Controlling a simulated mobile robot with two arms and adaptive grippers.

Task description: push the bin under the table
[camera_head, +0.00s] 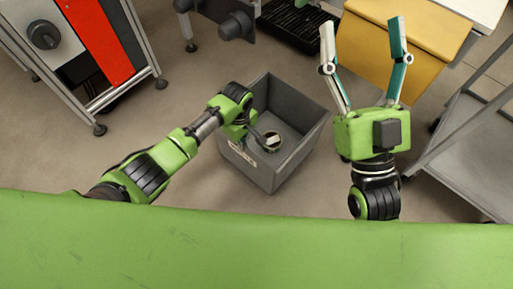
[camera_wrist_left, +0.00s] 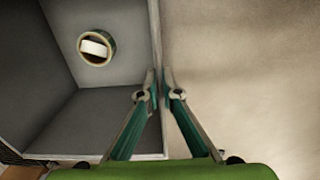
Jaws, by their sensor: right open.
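The grey open bin (camera_head: 296,158) stands on the floor in the middle of the head view, with a tape reel (camera_head: 272,138) inside. The reel also shows in the left wrist view (camera_wrist_left: 96,47). My left gripper (camera_head: 266,141) is at the bin's near left side. In the left wrist view its fingers (camera_wrist_left: 159,80) are on either side of the bin's wall (camera_wrist_left: 154,30), closed on its rim. My right gripper (camera_head: 361,28) is open and empty, right of the bin, fingers pointing up the picture. I cannot tell which furniture is the table.
A yellow-brown surface (camera_head: 405,50) lies beyond my right gripper. A grey metal cart (camera_head: 470,150) stands at the right. A frame with a red panel (camera_head: 97,38) stands at the upper left. Dark equipment (camera_head: 290,20) is beyond the bin. Floor left of the bin is clear.

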